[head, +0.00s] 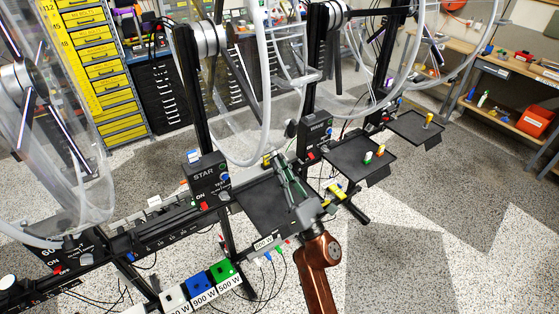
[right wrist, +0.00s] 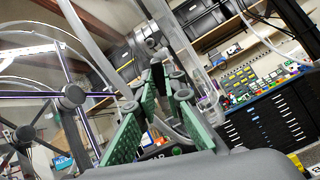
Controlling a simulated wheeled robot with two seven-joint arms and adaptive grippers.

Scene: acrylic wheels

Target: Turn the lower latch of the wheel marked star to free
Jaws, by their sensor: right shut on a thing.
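The wheel marked star, a clear acrylic wheel (head: 265,92), stands on a black post behind the black box labelled STAR (head: 207,178). A small yellow piece (head: 267,160), which looks like its lower latch, sits at the bottom of the rim. My right gripper (head: 272,164) reaches up to it from the front, with its green fingers shut on it. In the right wrist view, the green fingers (right wrist: 168,85) converge near a dark upright part, and the latch itself is hard to make out. The latch's exact angle cannot be told. My left gripper is not in view.
A black tray (head: 258,212) lies beneath my right gripper. Another tray (head: 345,162) with small coloured pegs is to the right. More wheels stand on both sides. Blue, white and green wattage-labelled blocks (head: 200,284) are in front. Speckled floor (head: 440,220) is open at right.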

